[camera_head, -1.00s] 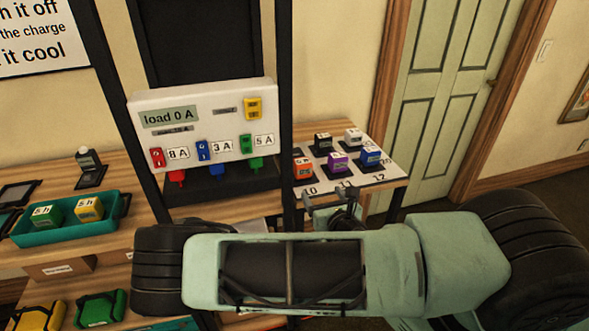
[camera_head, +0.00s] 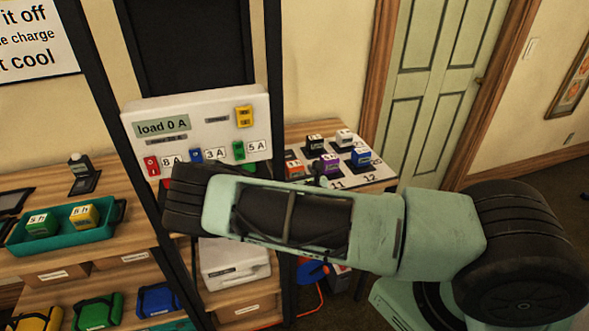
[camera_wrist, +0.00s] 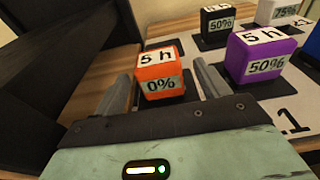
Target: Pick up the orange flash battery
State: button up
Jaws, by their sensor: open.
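The orange flash battery (camera_wrist: 161,74) is a small block with a "5 h" label on top and "0%" on its front. In the wrist view it stands on a dark base, between the two fingers of my gripper (camera_wrist: 168,82). My gripper is open, one finger on each side of it; I cannot tell if either touches. In the head view the orange battery (camera_head: 294,167) shows at the left front of the numbered mat, and my arm hides most of my gripper.
A purple battery (camera_wrist: 263,56) marked 50% stands close right of the orange one. A black battery (camera_wrist: 215,22) stands behind. A dark post or panel (camera_wrist: 60,60) is close on the left. A teal tray (camera_head: 62,242) with two batteries is far left.

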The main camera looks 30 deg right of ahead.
aim_at(297, 171)
jog(key=shift+p+x, duration=0.4)
jog(key=shift+x, duration=1.25)
jog(key=shift+r, duration=0.15)
jog(key=c, duration=1.3)
jog(key=shift+r, duration=0.15)
